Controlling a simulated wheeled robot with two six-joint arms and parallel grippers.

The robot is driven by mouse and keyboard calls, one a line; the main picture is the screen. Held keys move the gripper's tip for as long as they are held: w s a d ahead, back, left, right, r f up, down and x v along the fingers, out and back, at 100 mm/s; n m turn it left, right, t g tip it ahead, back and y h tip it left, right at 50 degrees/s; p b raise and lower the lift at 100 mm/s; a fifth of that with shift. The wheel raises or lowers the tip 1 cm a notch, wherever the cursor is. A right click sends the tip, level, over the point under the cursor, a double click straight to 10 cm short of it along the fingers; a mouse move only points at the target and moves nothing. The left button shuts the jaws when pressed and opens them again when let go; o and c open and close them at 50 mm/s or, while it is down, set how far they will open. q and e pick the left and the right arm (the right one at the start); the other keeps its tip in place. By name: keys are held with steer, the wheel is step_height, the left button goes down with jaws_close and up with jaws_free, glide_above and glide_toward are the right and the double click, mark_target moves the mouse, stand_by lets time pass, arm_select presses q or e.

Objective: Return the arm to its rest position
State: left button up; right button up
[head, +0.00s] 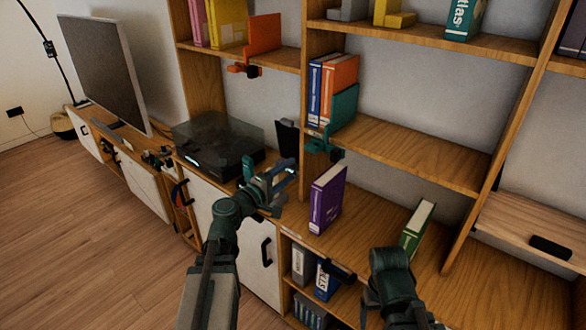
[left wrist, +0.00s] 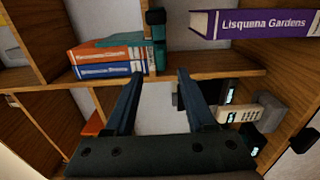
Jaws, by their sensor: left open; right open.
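My left gripper (head: 281,178) is open and empty, in front of the shelf unit, to the left of a standing purple book (head: 327,198). In the left wrist view its two fingers (left wrist: 160,100) are spread with nothing between them. The purple book, titled Lisquena Gardens (left wrist: 258,23), is there at the upper right, apart from the fingers. My right arm comes in at the lower right of the head view.
A green book (head: 417,228) stands on the counter (head: 370,222). Blue and orange books (head: 339,80) lean against a teal bookend (head: 344,108) on the shelf. A turntable (head: 217,146) and a television (head: 105,70) stand to the left. Open floor (head: 90,235) lies at left.

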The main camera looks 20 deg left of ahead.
stand_by(0.4)
arm_select(q)
steer(key=s+d+f+m+g+h, duration=0.1)
steer(key=s+d+f+m+g, duration=0.4)
steer(key=d, duration=0.5)
steer(key=s+d+f+m+g+h, duration=0.25)
steer(key=d+f+m+g, duration=0.35)
steer(key=d, duration=0.4)
steer(key=s+f+m+g+y, duration=0.6)
steer(key=s+f+y, duration=0.4)
steer(key=s, duration=0.5)
steer(key=shift+a+f+m+y, duration=0.2)
steer(key=shift+m+y, duration=0.3)
steer(key=shift+y, duration=0.05)
